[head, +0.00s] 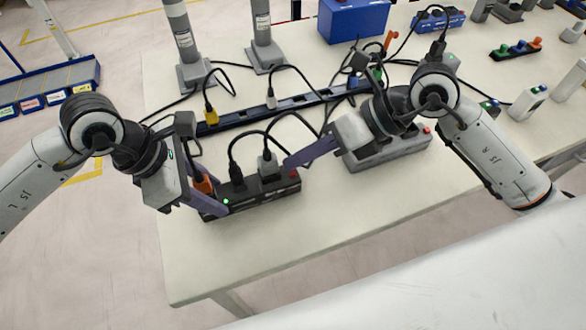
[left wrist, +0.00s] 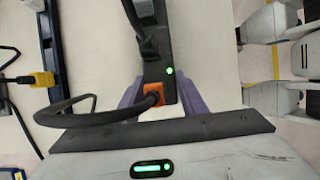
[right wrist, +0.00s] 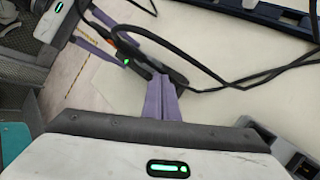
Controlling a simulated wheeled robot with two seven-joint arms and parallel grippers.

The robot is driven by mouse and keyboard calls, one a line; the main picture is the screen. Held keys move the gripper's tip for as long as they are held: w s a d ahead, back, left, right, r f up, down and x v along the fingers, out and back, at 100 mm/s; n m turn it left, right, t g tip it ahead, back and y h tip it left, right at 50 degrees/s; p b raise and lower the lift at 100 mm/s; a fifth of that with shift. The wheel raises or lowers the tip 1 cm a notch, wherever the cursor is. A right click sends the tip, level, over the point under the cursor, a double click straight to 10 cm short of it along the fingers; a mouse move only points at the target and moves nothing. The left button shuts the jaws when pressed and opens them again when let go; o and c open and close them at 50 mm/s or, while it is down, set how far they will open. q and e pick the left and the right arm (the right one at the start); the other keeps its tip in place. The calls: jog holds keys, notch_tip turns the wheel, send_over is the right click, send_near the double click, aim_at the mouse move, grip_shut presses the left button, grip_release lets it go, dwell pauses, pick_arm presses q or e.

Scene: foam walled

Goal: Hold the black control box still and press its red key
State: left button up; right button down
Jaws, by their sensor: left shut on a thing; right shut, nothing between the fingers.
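The black control box (head: 252,197) lies on the pale table with black and grey plugs in its top. Its red key (head: 294,174) shows at its right end, and a green light (head: 226,201) glows near its left end. My left gripper (head: 209,199) is shut on the box's left end, around the orange plug (left wrist: 158,94); the box (left wrist: 158,70) sits between its fingers in the left wrist view. My right gripper (head: 287,163) is shut and empty, its tips close by the red key. In the right wrist view the shut fingers (right wrist: 162,85) hide the key; contact cannot be told.
A long dark power strip (head: 240,117) with a yellow plug (head: 211,116) lies behind the box. A grey box (head: 390,150) stands to the right under my right arm. Loose black cables arch over the box. The table's front is clear.

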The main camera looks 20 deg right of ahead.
jog(key=shift+f, duration=0.1)
dwell(0.7)
jog(key=shift+f, duration=0.3)
jog(key=shift+f, duration=0.55)
dwell(0.6)
jog(key=shift+r, duration=0.95)
jog(key=shift+r, duration=2.5)
pick_arm(q)
jog(key=o, duration=1.3)
